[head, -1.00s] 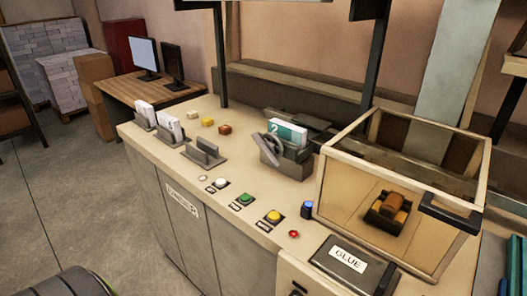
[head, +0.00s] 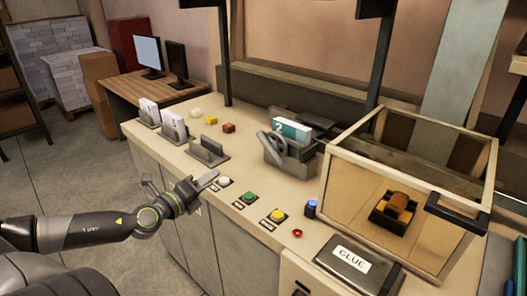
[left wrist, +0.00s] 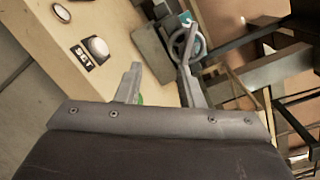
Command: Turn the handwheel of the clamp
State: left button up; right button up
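The clamp (head: 288,152) is a grey block on the counter with a grey handwheel (head: 271,147) on its front left side. A white and teal booklet marked 2 (head: 291,130) stands in it. In the left wrist view the handwheel (left wrist: 183,42) shows as a spoked ring, partly behind a fingertip. My left gripper (head: 180,184) is at the counter's front edge, in front of and apart from the handwheel. Its fingers stand wide apart with nothing between them, as the left wrist view (left wrist: 162,82) also shows. My right gripper is not in view.
White, green and yellow buttons (head: 249,198) line the counter's front, with a blue one (head: 311,207) and a small red one (head: 297,233). An empty grey holder (head: 208,152) stands left of the clamp. A framed clear box (head: 407,125) and a GLUE pad (head: 345,262) are at right.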

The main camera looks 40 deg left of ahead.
pick_arm(q)
jog(key=d+r+m+h, duration=0.2)
jog(key=d+r, duration=0.1)
jog(key=d, duration=0.1)
jog(key=b, duration=0.8)
send_near(266, 149)
jog(key=shift+w, duration=1.5)
jog(key=shift+w+d, duration=0.2)
jog(key=shift+w, duration=0.45)
jog(key=shift+w+d+p, duration=0.1)
jog(key=shift+w+p, duration=0.05)
jog(key=shift+w, duration=0.95)
jog(key=shift+w+d+p, duration=0.15)
jog(key=shift+w, duration=0.95)
grip_shut()
